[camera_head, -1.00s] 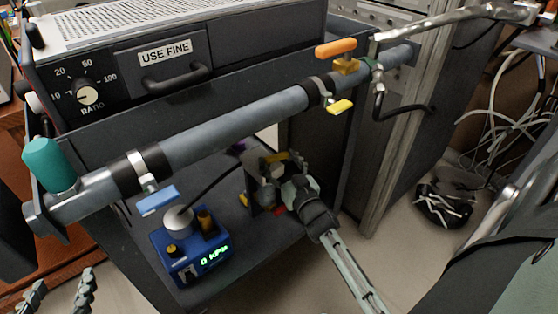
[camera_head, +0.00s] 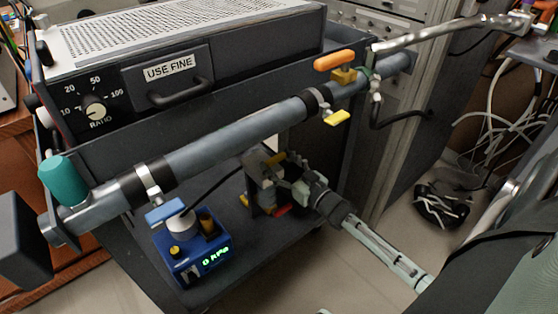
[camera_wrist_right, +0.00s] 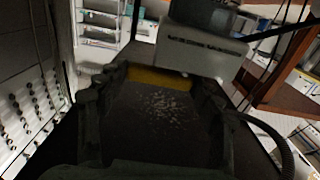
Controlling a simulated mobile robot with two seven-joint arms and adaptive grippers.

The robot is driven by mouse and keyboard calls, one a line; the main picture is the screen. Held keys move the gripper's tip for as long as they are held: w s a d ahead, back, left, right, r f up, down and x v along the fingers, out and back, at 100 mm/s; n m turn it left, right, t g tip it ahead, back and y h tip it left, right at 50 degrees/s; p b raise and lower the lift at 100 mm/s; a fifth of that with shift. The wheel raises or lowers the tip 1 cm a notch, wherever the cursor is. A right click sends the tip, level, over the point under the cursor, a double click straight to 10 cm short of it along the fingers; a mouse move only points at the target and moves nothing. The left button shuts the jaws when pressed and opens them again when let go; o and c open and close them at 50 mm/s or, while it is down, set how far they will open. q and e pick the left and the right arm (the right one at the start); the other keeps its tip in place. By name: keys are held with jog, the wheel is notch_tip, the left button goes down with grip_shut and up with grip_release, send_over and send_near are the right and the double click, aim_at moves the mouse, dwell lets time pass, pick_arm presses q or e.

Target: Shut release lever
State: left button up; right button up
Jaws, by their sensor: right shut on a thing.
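My right gripper (camera_head: 292,187) is low on the dark lower shelf, shut at a small dark box (camera_head: 262,200) with yellow and red parts. The right wrist view shows a yellow bar (camera_wrist_right: 158,77) between its fingers, above a dark surface with pale grains. Which part it grips is unclear. No part is labelled release lever. The candidates are an orange handle (camera_head: 335,60) at the pipe's upper right, a yellow lever (camera_head: 337,117) under the pipe and a blue lever (camera_head: 165,211) at its lower left. My left gripper is out of view.
The grey pipe (camera_head: 235,133) crosses above the shelf, with a teal knob (camera_head: 63,180) at its left end. A blue gauge box (camera_head: 200,255) with a green display stands left of my right gripper. Cables (camera_head: 500,110) hang at the right.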

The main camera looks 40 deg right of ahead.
jog(key=shift+y, duration=0.3)
jog(key=o, duration=1.2)
jog(key=shift+c, duration=0.2)
jog(key=s+d, duration=0.1)
jog(key=s, duration=1.1)
